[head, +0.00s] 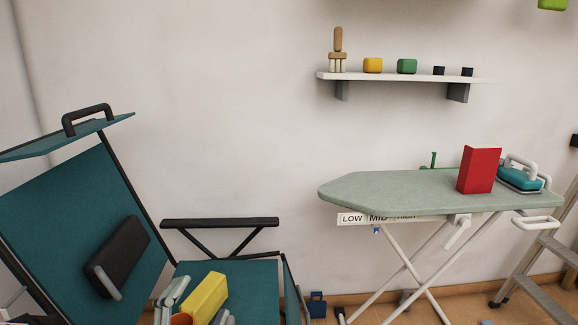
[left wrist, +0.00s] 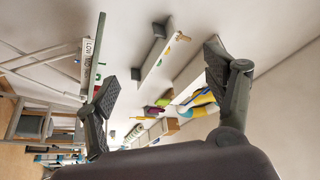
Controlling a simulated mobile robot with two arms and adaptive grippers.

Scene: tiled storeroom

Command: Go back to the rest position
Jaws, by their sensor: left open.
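My left gripper (head: 200,302) shows at the bottom of the head view, in front of the teal chair's seat. Its light grey fingers stand apart on either side of a yellow block, and the lower part is cut off by the frame. In the left wrist view the two dark fingers with black pads (left wrist: 165,78) are spread wide, with nothing held between them. The wrist camera looks along the wall, with the scene turned on its side. My right gripper is in neither view.
The teal folding chair (head: 80,210) fills the left, with a yellow block (head: 207,295) near its seat. The ironing board (head: 400,192) stands right, bearing a red box (head: 478,169) and an iron (head: 520,178). A wall shelf (head: 400,77) holds small objects. A stepladder (head: 540,270) is far right.

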